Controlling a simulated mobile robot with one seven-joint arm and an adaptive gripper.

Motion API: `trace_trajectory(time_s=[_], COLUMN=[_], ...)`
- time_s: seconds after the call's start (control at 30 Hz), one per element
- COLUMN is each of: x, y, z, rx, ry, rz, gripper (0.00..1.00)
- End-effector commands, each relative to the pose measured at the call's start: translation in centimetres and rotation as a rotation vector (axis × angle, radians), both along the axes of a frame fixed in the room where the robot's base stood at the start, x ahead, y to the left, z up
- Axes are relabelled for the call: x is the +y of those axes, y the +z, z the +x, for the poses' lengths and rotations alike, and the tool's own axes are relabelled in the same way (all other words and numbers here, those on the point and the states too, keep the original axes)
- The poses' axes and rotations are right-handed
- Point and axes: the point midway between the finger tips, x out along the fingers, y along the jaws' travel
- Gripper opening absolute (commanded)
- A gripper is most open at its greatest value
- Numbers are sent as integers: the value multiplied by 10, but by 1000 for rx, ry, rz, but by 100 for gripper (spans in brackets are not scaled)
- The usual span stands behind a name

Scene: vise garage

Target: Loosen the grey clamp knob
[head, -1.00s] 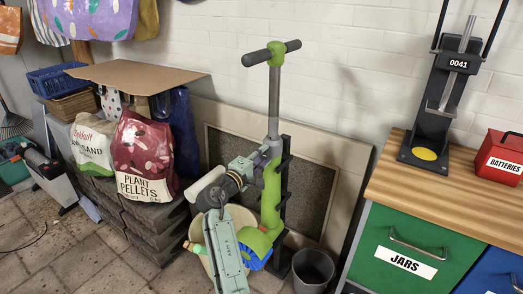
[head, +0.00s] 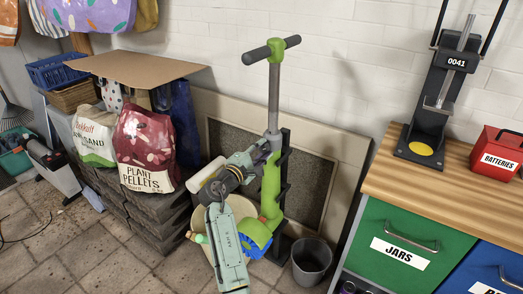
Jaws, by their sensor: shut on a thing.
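A green scooter (head: 271,185) stands upright in front of the wall, with its grey pole (head: 274,95) rising to a T-shaped handlebar (head: 271,50). My gripper (head: 265,151) is at the clamp where the grey pole meets the green stem, on its left side. It is shut on the grey clamp knob, which is mostly hidden behind the fingers. My arm comes up from below, just left of the stem.
A black stand (head: 284,175) is behind the scooter. A dark bucket (head: 312,260) is at its lower right and a cream bin (head: 193,219) behind my arm. Bags (head: 147,146) sit on the left stack; a workbench (head: 430,178) is at right.

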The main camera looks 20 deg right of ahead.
Motion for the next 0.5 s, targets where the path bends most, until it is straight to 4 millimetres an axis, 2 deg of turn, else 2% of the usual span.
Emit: trace_trajectory(time_s=[0.13, 0.17, 0.43, 0.5], x=[0, 0, 0, 0], y=[-1, -1, 0, 0], z=[0, 0, 0, 0], rx=[1, 1, 0, 0], ry=[-1, -1, -1, -1], rz=[0, 0, 0, 0], gripper=[3, 31, 49, 51])
